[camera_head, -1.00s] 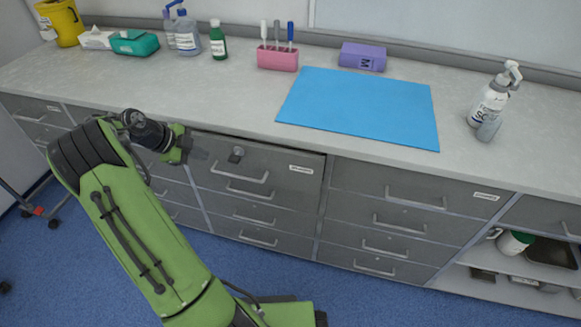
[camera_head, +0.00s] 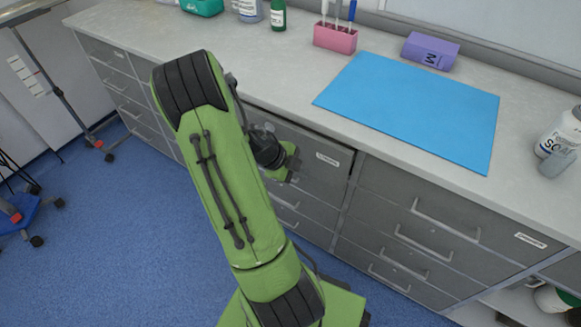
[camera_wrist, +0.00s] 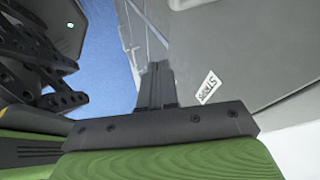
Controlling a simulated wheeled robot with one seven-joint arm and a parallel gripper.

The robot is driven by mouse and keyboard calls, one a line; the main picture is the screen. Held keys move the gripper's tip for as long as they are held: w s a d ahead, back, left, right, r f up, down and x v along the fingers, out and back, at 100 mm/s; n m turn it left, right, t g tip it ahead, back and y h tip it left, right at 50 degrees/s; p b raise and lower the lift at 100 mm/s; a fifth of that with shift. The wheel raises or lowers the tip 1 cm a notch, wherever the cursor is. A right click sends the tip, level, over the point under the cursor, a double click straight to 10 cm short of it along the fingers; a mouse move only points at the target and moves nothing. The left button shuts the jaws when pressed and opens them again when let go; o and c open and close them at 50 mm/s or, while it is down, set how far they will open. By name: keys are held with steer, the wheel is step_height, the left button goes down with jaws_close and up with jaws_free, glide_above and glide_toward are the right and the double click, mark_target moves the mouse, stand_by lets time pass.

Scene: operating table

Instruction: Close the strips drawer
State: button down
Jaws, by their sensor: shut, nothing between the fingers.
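The strips drawer (camera_head: 322,178) is the top drawer in the cabinet under the counter, with a dark grey front and a white label. Its front stands slightly out from the cabinet. In the wrist view its grey front (camera_wrist: 235,70) fills the right side, with the tilted label (camera_wrist: 208,87) beside my fingers. My gripper (camera_wrist: 159,66) is shut and empty, its fingertips close in front of the drawer front; I cannot tell whether they touch. In the head view my gripper (camera_head: 292,174) is partly hidden by my arm, which also covers the drawer's left part and handle.
Below are more closed drawers, and another labelled drawer (camera_head: 440,215) is to the right. The counter above holds a blue mat (camera_head: 410,112), a pink pen holder (camera_head: 335,38), a purple box (camera_head: 430,50) and a soap bottle (camera_head: 558,135).

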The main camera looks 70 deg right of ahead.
mark_target(313, 157)
steer(key=shift+s+d, duration=0.2)
steer(key=shift+d, duration=0.85)
steer(key=shift+s+d, duration=0.15)
steer(key=shift+d, duration=0.85)
steer(key=shift+s+d+f+b, duration=0.1)
steer(key=shift+d+b, duration=0.3)
steer(key=shift+d, duration=0.25)
steer(key=shift+s+d+f+b, duration=0.1)
steer(key=shift+d+b, duration=0.25)
steer(key=shift+d, duration=0.3)
steer(key=shift+r, duration=0.15)
